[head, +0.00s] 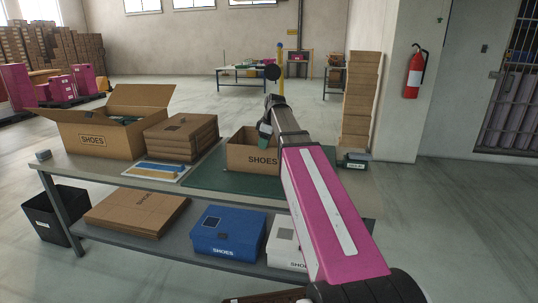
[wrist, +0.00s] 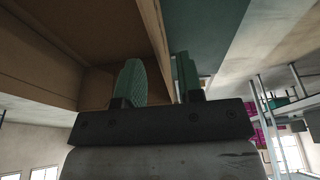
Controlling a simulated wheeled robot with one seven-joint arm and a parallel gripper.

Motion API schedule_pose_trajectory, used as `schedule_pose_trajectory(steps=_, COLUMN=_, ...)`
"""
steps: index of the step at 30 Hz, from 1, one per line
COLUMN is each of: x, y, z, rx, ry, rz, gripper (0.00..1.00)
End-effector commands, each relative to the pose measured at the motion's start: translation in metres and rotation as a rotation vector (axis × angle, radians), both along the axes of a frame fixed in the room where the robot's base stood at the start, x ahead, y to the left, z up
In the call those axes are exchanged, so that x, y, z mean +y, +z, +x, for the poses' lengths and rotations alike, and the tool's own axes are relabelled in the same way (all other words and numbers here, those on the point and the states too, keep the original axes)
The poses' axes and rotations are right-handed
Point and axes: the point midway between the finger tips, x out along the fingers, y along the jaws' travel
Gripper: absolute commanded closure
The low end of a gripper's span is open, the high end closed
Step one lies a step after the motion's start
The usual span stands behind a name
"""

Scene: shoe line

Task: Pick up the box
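A small open brown cardboard box (head: 251,157) marked SHOES stands upright on the green mat (head: 205,177) on the table. My gripper (head: 265,128) is over this box, pointing down at its rim, partly hidden by my arm in the head view. In the wrist view, the two green fingers (wrist: 158,82) are apart. The left finger is on the inner side of the box wall (wrist: 153,30) and the right finger is on the outer side, over the green mat. A gap shows between the fingers, and I see no firm contact with the wall.
On the table (head: 80,170) stand a large open carton (head: 92,140), a flattened cardboard stack (head: 180,138), a blue-and-yellow sheet (head: 157,171) and a small dark box (head: 353,160). The lower shelf holds a blue box (head: 228,232), a white box (head: 284,247) and flat cardboard (head: 137,211).

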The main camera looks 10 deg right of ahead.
Motion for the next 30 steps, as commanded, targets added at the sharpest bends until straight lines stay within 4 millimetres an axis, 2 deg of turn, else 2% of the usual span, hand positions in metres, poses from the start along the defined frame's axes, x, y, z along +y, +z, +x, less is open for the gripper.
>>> schedule_pose_trajectory(steps=10, x=0.008, y=-0.04, z=0.004, rx=0.001, ry=0.0, rz=0.0, gripper=0.66)
schedule_pose_trajectory(steps=19, x=0.009, y=-0.046, z=0.005, rx=0.0, ry=0.0, rz=0.0, gripper=0.66)
schedule_pose_trajectory(steps=22, x=0.009, y=-0.045, z=0.005, rx=0.0, ry=0.0, rz=0.0, gripper=0.98)
schedule_pose_trajectory(steps=30, x=0.009, y=-0.045, z=0.005, rx=-0.001, ry=0.0, rz=0.0, gripper=1.0)
